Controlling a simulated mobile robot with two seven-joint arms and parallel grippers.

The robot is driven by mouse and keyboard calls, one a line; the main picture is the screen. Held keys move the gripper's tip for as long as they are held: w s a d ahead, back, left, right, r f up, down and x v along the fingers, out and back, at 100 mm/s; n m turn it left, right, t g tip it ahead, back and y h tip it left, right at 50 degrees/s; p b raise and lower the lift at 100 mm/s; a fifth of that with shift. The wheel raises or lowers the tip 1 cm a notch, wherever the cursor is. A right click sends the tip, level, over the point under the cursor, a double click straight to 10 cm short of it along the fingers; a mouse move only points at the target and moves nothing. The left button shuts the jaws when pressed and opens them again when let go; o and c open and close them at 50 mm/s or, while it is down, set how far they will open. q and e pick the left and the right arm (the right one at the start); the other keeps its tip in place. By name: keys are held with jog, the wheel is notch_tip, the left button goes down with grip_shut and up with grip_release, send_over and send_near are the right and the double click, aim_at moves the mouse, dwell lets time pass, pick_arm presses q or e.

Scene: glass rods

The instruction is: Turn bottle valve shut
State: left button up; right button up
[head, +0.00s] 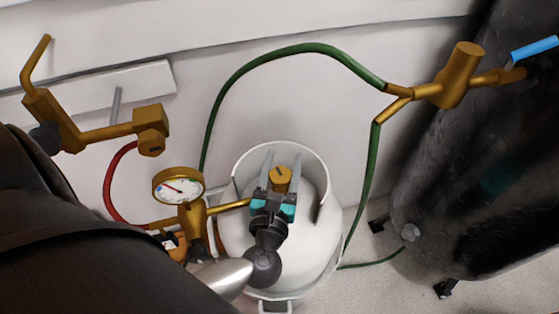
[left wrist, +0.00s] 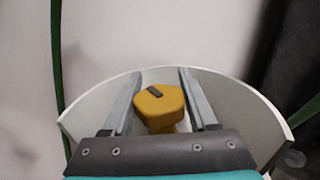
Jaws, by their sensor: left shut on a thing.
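The bottle valve knob (head: 280,179) is brass-yellow with a dark mark on its top, and stands on the white gas bottle (head: 316,239) inside its white collar (head: 318,158). It also shows in the left wrist view (left wrist: 158,106), with the dark mark slanting. My left gripper (head: 280,174) reaches into the collar from the front, its two grey fingers on either side of the knob. It is shut on the knob. In the left wrist view the fingers (left wrist: 160,98) flank it, and its lower part is hidden. My right gripper is not in view.
A brass pressure gauge (head: 178,187) stands left of the collar. A red hose (head: 109,185) and a green hose (head: 223,92) curve nearby. A brass fitting with a blue handle (head: 534,48) is at upper right, by a large black tank (head: 480,160). A pale wall stands behind.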

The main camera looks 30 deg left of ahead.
pick_arm(q)
jog(key=m+t+h, duration=0.1)
jog(key=m+h, duration=0.1)
jog(key=shift+w+d+h, duration=0.1)
jog(key=shift+d+h, duration=0.05)
jog(key=shift+h, duration=0.25)
jog(key=m+h+b, duration=0.1)
jog(key=h, duration=0.1)
jog(key=m+h, duration=0.1)
jog(key=h, duration=0.1)
jog(key=shift+d+m+b, duration=0.3)
jog(key=shift+d+b, duration=0.05)
jog(key=shift+d, duration=0.05)
jog(key=shift+d+r+m+h+b, duration=0.15)
jog(key=shift+m+h+b, duration=0.35)
jog(key=shift+h, duration=0.6)
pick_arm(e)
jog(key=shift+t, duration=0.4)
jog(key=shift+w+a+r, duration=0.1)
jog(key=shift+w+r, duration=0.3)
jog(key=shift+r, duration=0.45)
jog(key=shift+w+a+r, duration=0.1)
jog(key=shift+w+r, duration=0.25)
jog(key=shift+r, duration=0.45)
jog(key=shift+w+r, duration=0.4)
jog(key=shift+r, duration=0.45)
pick_arm(q)
jog(key=o, duration=1.4)
jog(key=shift+d, duration=0.1)
